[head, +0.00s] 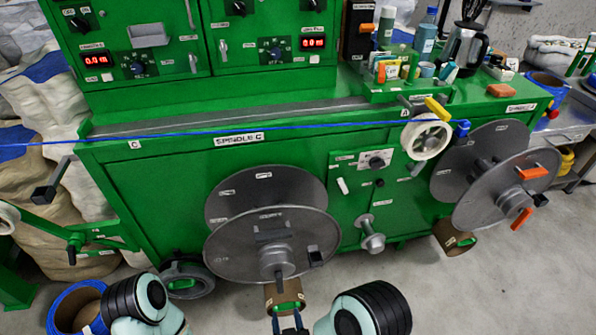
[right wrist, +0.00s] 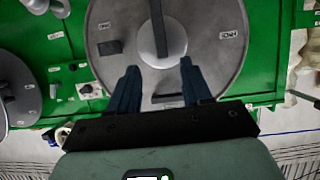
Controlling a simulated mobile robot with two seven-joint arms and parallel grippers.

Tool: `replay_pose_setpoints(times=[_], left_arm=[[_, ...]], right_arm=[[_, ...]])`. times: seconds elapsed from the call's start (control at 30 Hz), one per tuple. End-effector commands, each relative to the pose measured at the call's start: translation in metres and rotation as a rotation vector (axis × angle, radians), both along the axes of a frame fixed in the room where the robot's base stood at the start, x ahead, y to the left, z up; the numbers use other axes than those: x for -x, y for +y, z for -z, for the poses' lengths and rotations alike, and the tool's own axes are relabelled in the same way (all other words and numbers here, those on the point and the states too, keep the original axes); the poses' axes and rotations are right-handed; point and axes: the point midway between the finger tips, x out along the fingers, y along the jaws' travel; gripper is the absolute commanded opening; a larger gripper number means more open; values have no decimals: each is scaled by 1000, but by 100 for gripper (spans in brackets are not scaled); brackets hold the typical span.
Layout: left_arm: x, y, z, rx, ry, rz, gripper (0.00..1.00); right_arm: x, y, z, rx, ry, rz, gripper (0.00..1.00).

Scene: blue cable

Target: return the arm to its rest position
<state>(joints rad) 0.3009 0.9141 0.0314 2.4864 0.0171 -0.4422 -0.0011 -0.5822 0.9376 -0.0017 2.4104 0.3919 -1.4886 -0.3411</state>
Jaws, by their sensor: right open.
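My right gripper (head: 287,319) shows at the bottom centre of the head view, in front of the lower edge of the large grey reel (head: 230,248). In the right wrist view my right gripper (right wrist: 159,65) has its two dark fingers apart with nothing between them. The reel face (right wrist: 215,45) and its hub (right wrist: 162,38) lie beyond the fingertips. My left gripper is out of view; only a rounded link of my left arm shows at the bottom left. The blue cable (head: 330,125) runs taut across the machine front from the left edge to the white guide wheel (head: 426,136).
The green machine (head: 150,180) fills the middle, with a second grey reel (head: 495,195) at the right. A brown cardboard core (head: 290,294) is just beyond my right gripper. A blue coil (head: 75,308) lies at the bottom left. Open floor (head: 440,300) shows at the lower right.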

Motion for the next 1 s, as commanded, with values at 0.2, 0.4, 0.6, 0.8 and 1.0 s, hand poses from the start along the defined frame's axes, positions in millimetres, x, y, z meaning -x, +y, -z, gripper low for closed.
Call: replay_pose_setpoints(times=[0.2, 0.4, 0.6, 0.8, 1.0], left_arm=[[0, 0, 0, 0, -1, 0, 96], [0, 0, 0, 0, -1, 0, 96], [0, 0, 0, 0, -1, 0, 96], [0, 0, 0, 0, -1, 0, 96], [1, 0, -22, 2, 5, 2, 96]], right_arm=[[0, -16, 20, -6, 81, 23, 49], [32, -90, 106, -76, 502, 141, 49], [97, -143, 158, -184, 891, 259, 49], [156, -173, 177, -277, 1163, 351, 49], [187, -181, 157, -325, 1300, 386, 49]])
